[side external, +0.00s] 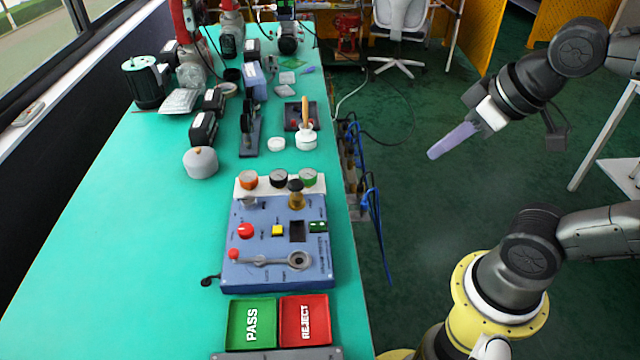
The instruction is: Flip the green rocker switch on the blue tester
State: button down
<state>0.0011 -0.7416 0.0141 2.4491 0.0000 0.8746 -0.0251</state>
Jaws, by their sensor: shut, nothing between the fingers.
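The blue tester (275,217) sits on the green bench, near the bench's right edge. The green rocker switch (318,226) is on the tester's right side, beside a dark square recess. Which way the rocker is tipped is too small to tell. My gripper (432,154) is at the upper right, well off the bench and above the floor. Its long pale purple fingers are shut with nothing between them, pointing down and left, clear of the tester.
The tester also carries a red knob (245,231), a yellow button (277,231), a red-tipped lever (262,260), a brass knob (295,193) and gauges (278,179). Green PASS (236,322) and red REJECT (304,341) trays lie in front. Parts crowd the far bench; its left side is clear.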

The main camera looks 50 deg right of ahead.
jog(key=shift+s+f+g, duration=0.3)
jog(key=shift+s+f, duration=0.5)
jog(key=shift+f, duration=0.1)
jog(key=w+a+r+n+g, duration=0.1)
jog(key=w+r+n, duration=0.1)
jog(key=w+n, duration=0.6)
jog(key=w+a+r+n+g, duration=0.15)
jog(key=w+n, duration=0.35)
jog(key=n, duration=0.7)
jog(key=w+a+f+n+g, duration=0.1)
jog(key=w+a+f+n, duration=0.1)
jog(key=f, duration=0.4)
jog(key=w+a+f+n+g, duration=0.2)
jog(key=w+a+f+n, duration=0.1)
jog(key=w+f, duration=0.3)
jog(key=shift+w+f+n, duration=0.2)
jog(key=shift+w+n, duration=0.55)
jog(key=shift+n, duration=0.15)
